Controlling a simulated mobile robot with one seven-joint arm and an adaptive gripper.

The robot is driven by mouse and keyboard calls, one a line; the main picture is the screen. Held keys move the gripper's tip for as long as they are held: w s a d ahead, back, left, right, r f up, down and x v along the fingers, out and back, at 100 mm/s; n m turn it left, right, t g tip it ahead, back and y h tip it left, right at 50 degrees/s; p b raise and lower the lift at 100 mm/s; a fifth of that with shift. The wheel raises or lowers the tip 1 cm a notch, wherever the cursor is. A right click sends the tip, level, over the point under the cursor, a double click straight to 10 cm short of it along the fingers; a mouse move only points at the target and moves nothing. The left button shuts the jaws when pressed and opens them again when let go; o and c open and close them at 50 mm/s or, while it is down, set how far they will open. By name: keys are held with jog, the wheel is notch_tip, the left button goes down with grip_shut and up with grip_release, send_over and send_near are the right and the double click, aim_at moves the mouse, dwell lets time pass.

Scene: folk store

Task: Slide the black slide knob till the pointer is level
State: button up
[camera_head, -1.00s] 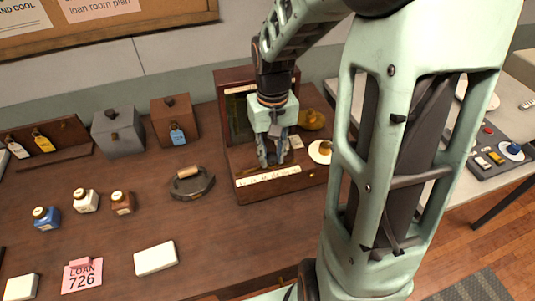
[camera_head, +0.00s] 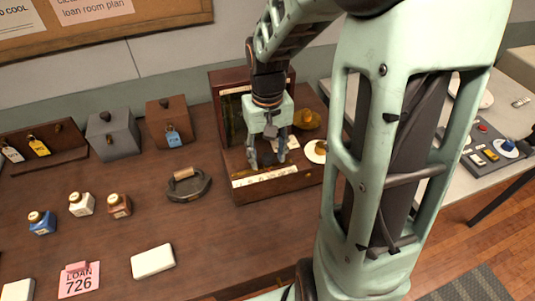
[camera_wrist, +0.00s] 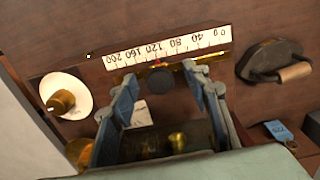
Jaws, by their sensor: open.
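The black slide knob (camera_wrist: 161,83) is round and sits just below the white number strip (camera_wrist: 165,48) in the wrist view, near the middle of the scale. A small red and yellow mark shows at the strip's lower edge above the knob. My gripper (camera_wrist: 160,74) is open, with one finger on each side of the knob and a gap visible on both sides. In the head view my gripper (camera_head: 267,158) points down into the wooden scale box (camera_head: 238,195), behind its front strip (camera_head: 265,176). I cannot make out a level pointer.
A white dish with a brass weight (camera_wrist: 62,101) stands left in the wrist view. A dark iron with a wooden handle (camera_head: 187,186) lies left of the box in the head view. Small bottles (camera_head: 81,204) and a white block (camera_head: 153,261) stand farther left and in front.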

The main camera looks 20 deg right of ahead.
jog(key=shift+r+p, duration=2.75)
jog(key=shift+r, duration=0.8)
jog(key=shift+f, duration=0.1)
